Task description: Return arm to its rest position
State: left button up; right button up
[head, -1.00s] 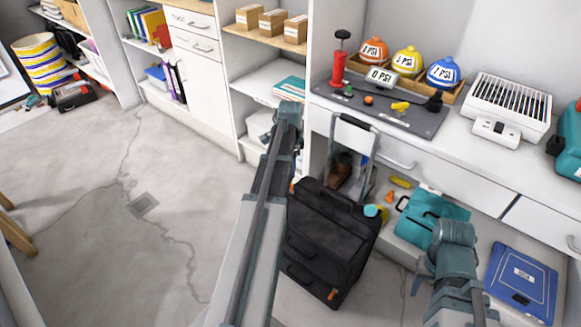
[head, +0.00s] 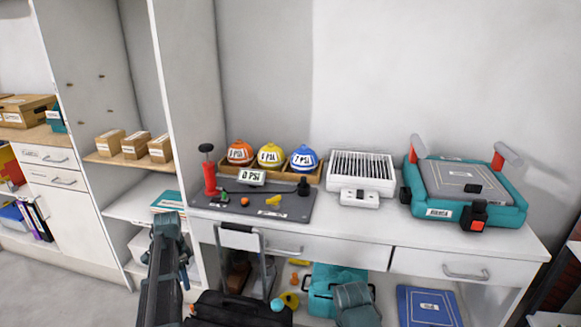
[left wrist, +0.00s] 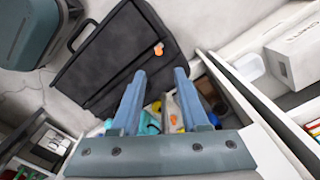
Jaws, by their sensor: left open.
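My left arm (head: 165,255) rises from the bottom of the head view, its upper joint in front of the shelving left of the desk. My left gripper (left wrist: 158,75) is open in the left wrist view, with two blue-grey fingers apart and nothing between them but background. Beyond the fingers lies a black case (left wrist: 118,62) with a handle and an orange tag. The case's top (head: 238,309) also shows at the bottom of the head view. A joint of my right arm (head: 355,305) shows at the bottom; its gripper is out of the picture.
The desk (head: 350,226) holds a dark mat (head: 255,204) with a red pump, colored domes, a white vented box (head: 360,172) and a teal machine (head: 465,190). Floor at lower left is clear.

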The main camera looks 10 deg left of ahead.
pick_arm(q)
jog(key=s+d+r+n+p, duration=0.1)
jog(key=s+d+r+p, duration=0.4)
jog(key=d, duration=0.8)
jog(key=s+d+r+n+p, duration=0.1)
jog(key=s+d+r+p, duration=0.4)
jog(key=d+r+p, duration=0.5)
jog(key=s+d+r+n+y+p, duration=0.1)
jog(key=s+d+r+p, duration=0.4)
jog(key=d, duration=1.1)
notch_tip(320, 180, up, 4)
jog(key=p, duration=0.3)
jog(key=shift+s+d, duration=0.2)
jog(key=shift+d, duration=0.15)
